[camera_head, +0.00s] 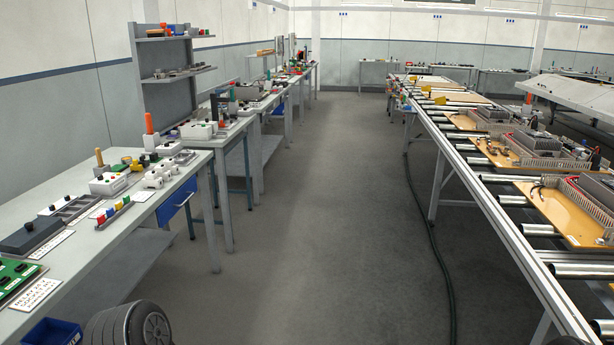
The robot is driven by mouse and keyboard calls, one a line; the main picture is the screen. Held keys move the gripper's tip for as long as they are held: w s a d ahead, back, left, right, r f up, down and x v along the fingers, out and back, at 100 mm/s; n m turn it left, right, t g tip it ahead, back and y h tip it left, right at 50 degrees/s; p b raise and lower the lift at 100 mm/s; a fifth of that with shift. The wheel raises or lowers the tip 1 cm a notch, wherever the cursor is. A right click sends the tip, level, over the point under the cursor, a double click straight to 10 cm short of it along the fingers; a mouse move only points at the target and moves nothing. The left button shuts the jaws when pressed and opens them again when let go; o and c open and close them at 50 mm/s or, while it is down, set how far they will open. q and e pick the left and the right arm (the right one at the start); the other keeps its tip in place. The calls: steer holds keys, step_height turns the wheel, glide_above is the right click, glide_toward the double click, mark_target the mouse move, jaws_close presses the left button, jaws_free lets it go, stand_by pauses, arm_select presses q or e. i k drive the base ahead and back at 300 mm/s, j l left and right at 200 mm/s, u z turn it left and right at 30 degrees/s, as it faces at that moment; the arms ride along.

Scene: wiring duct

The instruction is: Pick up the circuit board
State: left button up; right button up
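A green circuit board (14,274) lies at the near left end of the left workbench. The left picture edge cuts off part of it. Small light parts show on its surface. Neither of my grippers is in view, so I cannot tell whether they are open or shut.
The near workbench (88,261) also holds a grey box (30,236), a white labelled card (37,294) and small colored parts. A blue bin (52,333) is at its front edge. A roller conveyor with orange panels (565,213) runs along the right.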

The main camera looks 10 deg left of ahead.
mark_target(154, 156)
steer(key=i, duration=2.55)
steer(key=i+u, duration=0.2)
steer(key=i, duration=0.25)
steer(key=i+u, duration=0.2)
steer(key=i, duration=0.3)
steer(key=i+l+u, duration=0.2)
steer(key=i, duration=0.25)
steer(key=i+l+u, duration=0.2)
steer(key=i, duration=0.25)
steer(key=i+u, duration=0.4)
steer(key=i+l+u, duration=0.45)
steer(key=u, duration=0.3)
steer(key=i+l+u, duration=0.35)
